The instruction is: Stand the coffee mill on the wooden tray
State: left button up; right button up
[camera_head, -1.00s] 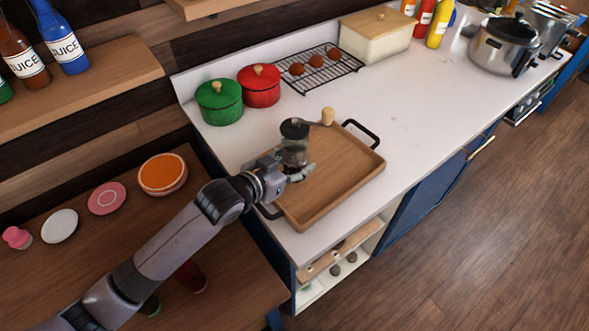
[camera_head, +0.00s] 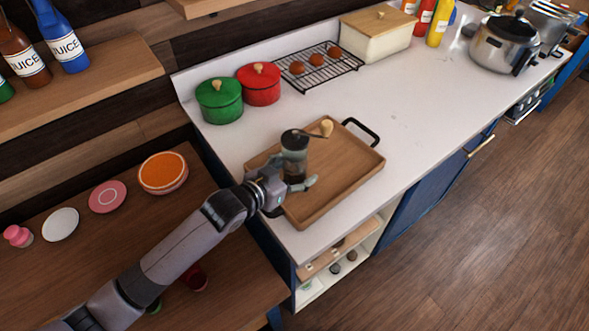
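The coffee mill (camera_head: 295,160) has a dark top, a clear grey body and a crank with a pale wooden knob. It is upright over the left part of the wooden tray (camera_head: 340,175). Its base is at or very near the tray floor; I cannot tell if it touches. My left gripper (camera_head: 302,184) is shut on the mill low on its body, with one finger showing in front and the other hidden. The tray lies on the white counter, with black handles at its ends. My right gripper is not in view.
A green pot (camera_head: 219,101) and a red pot (camera_head: 259,84) stand behind the tray. A wire rack (camera_head: 322,74) with brown round items and a bread box (camera_head: 376,38) are farther back. The counter right of the tray is clear. Plates and bowls sit on the lower wooden surface at left.

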pick_arm(q)
jog(key=shift+r, duration=0.1)
jog(key=shift+s+a+r, duration=0.1)
jog(key=b+v, duration=0.1)
jog(key=v, duration=1)
jog(key=shift+s+a+r+b, duration=0.15)
jog(key=shift+s+a+b, duration=0.1)
jog(key=shift+b, duration=0.05)
